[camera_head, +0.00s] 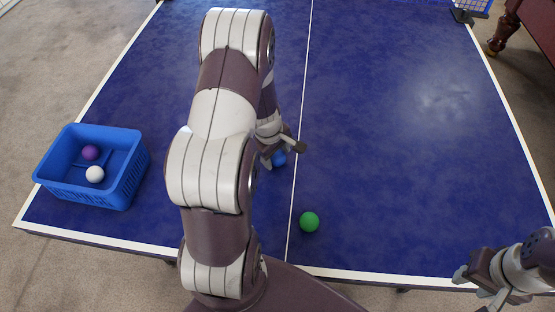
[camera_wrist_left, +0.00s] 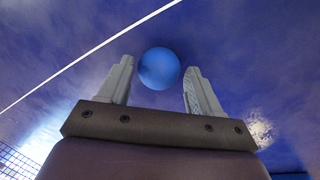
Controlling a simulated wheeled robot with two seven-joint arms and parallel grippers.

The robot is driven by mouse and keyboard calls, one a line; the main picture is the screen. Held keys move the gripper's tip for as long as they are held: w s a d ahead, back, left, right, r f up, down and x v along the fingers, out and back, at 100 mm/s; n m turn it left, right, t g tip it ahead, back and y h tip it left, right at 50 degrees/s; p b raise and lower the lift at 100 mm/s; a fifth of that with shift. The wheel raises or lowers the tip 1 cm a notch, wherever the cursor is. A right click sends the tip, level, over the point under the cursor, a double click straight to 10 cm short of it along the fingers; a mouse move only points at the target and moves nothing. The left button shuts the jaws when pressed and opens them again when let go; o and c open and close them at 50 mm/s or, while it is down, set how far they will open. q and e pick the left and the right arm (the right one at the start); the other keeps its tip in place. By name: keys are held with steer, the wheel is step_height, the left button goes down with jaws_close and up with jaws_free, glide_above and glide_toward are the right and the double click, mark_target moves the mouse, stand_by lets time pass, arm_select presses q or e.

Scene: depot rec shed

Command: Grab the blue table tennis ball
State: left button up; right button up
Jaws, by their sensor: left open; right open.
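The blue table tennis ball (camera_head: 279,159) lies on the blue table near the white centre line, partly hidden by my left gripper (camera_head: 281,152) in the head view. In the left wrist view the blue ball (camera_wrist_left: 159,68) shows between the two fingertips of my left gripper (camera_wrist_left: 159,82), with a gap on each side. The left gripper is open and holds nothing. My right gripper (camera_head: 480,283) is open and empty at the front right edge of the table, far from the ball.
A green ball (camera_head: 309,222) lies near the table's front edge. A blue basket (camera_head: 112,192) at the left holds a purple ball (camera_head: 91,152) and a white ball (camera_head: 95,174). The right half of the table (camera_head: 420,170) is clear. The net post stands at the far right.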

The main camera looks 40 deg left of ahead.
arm_select(q)
steer(key=shift+w+f, duration=0.2)
steer(key=shift+f, duration=0.65)
steer(key=shift+d+r, duration=0.1)
steer(key=shift+c, duration=0.3)
steer(key=c, duration=0.7)
steer(key=shift+r, duration=0.15)
